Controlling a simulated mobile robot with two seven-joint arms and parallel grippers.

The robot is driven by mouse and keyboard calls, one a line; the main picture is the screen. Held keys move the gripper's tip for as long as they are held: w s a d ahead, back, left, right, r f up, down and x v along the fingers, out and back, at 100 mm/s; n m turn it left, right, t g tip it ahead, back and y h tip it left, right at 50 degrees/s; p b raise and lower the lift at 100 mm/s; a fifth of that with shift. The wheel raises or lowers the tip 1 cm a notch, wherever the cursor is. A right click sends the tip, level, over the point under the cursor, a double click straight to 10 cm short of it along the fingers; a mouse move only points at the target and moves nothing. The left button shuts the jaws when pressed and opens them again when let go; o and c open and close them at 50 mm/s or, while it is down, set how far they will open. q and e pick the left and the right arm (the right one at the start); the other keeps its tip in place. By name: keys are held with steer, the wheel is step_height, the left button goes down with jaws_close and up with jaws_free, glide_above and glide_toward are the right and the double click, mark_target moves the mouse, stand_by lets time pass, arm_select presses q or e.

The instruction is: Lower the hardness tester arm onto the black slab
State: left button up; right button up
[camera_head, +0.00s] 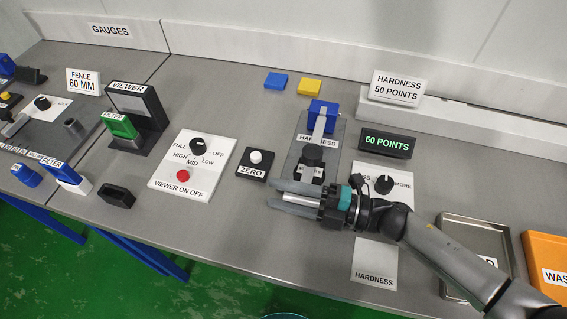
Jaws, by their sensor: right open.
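The hardness tester stands right of centre on a grey base plate (334,133). Its blue block (324,113) is at the back, and a pale arm (319,132) runs forward from it to a black knob (312,155). Dark shapes under the knob are partly hidden, so I cannot tell the black slab's outline or whether the arm touches it. My right gripper (279,196) points left, just in front of the tester's near end. Its fingers are apart, with nothing seen between them. My left gripper is not in view.
A green display (387,143) reads 60 points, beside a sign (396,88) reading hardness 50 points. A dial panel (397,187) and a metal tray (466,239) are right. Blue (276,81) and yellow (310,87) slabs lie behind. Bare table lies front left of my gripper.

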step_height(320, 180, up, 19)
steer(key=p, duration=0.5)
steer(key=shift+r+p, duration=0.2)
steer(key=shift+p, duration=0.2)
steer(key=shift+w, duration=0.15)
steer(key=shift+c, duration=0.4)
